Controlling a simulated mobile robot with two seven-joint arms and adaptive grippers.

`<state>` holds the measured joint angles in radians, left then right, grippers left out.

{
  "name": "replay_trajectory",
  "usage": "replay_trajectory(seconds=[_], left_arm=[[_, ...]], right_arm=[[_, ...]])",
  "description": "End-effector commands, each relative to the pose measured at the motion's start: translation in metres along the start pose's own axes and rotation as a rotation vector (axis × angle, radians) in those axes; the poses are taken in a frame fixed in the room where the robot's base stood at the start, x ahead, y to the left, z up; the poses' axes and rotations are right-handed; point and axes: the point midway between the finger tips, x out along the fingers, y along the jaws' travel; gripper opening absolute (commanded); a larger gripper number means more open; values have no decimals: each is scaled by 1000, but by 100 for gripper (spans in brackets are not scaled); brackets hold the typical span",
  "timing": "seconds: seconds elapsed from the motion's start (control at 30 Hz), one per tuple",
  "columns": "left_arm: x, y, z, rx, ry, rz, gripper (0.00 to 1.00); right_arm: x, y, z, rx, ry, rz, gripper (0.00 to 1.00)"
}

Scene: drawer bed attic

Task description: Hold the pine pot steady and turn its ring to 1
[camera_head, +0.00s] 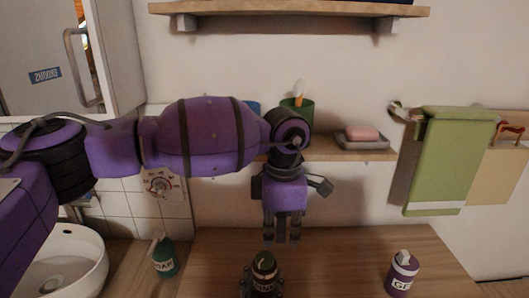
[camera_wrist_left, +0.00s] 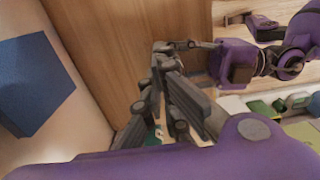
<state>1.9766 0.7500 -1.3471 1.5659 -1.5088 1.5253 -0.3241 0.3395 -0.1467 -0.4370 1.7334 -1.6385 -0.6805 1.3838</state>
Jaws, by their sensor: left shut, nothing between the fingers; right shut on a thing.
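The pine pot (camera_head: 264,265), dark green with a pale label, stands upright at the bottom edge of the head view, on the wooden counter. My right gripper (camera_head: 262,290) shows only as dark fingers on both sides of the pot, shut on it; the rest is below the frame. The ring's marks are too small to read. My left gripper (camera_head: 282,240) points down, shut and empty, just above and slightly right of the pot in the picture. In the left wrist view, its dark fingers (camera_wrist_left: 158,62) show close up, and I cannot make out the pot clearly there.
A purple gel pot (camera_head: 403,276) stands on the counter (camera_head: 345,262) at the right. A green soap bottle (camera_head: 164,258) is beside the basin (camera_head: 75,262). A low shelf (camera_head: 350,153) holds a soap dish and cup behind my left arm. Counter between both pots is clear.

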Motion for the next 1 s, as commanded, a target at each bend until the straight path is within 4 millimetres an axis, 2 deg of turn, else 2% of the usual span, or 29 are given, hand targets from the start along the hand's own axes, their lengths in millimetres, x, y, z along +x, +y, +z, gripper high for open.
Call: replay_trajectory(seconds=[0.1, 0.3, 1.0], left_arm=[[17, -1, 0, 1, 0, -3, 0], [36, 0, 0, 0, 0, -2, 0], [50, -1, -2, -1, 3, -4, 0]], right_arm=[[-1, 0, 3, 0, -5, -2, 12], [-1, 0, 3, -1, -6, -1, 12], [-2, -1, 2, -3, -3, -3, 12]])
